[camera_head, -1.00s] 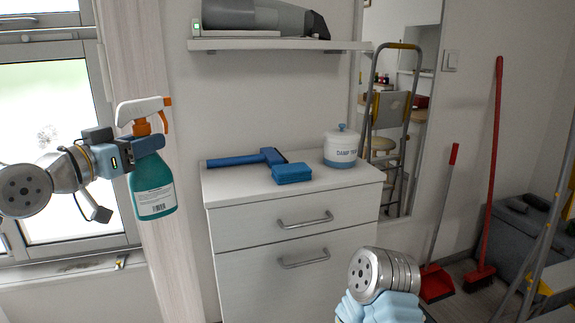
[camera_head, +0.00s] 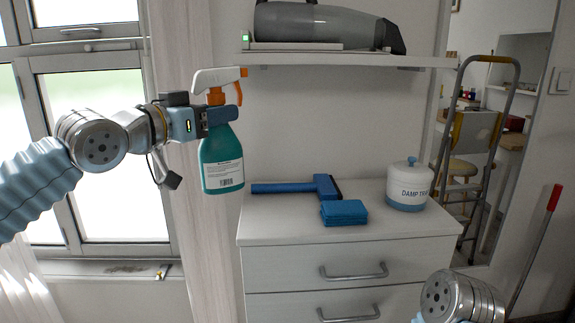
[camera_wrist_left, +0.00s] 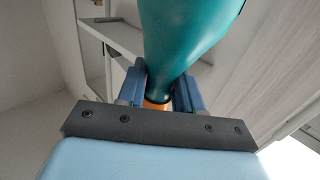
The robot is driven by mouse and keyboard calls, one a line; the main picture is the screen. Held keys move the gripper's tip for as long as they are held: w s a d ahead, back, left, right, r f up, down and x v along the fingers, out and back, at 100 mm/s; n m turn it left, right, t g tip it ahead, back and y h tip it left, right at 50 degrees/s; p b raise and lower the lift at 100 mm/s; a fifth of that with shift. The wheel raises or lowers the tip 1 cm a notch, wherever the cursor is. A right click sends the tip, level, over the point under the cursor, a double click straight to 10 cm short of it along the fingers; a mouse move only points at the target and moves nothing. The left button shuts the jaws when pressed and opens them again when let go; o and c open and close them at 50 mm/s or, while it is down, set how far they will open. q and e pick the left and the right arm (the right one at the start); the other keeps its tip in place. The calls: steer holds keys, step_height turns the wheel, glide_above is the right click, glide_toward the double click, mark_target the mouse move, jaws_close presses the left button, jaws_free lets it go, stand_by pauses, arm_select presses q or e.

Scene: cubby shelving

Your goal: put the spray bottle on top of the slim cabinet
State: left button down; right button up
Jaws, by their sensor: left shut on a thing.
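The spray bottle (camera_head: 222,160) is teal with a white and orange trigger head and a white label. My left gripper (camera_head: 222,115) is shut on its neck and holds it upright in the air, left of and above the near-left corner of the slim cabinet top. In the left wrist view the bottle (camera_wrist_left: 185,35) rises from between the two fingers (camera_wrist_left: 160,95). The slim cabinet (camera_head: 275,228) is white with two visible drawers and bar handles. In the head view part of my right arm shows at the lower right; its gripper is not visible.
The top's front left is clear. A wall shelf (camera_head: 350,61) holding a grey handheld vacuum (camera_head: 320,27) hangs above.

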arm_select(q)
steer(key=w+d+f+b, duration=0.1)
steer(key=w+d+f, duration=0.4)
steer(key=f, duration=0.5)
steer(key=shift+d+f, duration=0.35)
steer(key=shift+d, duration=1.05)
steer(key=shift+f+b, duration=0.2)
steer(key=shift+b, duration=0.1)
steer(key=c, duration=0.8)
jaws_free()
steer(key=shift+o, duration=0.2)
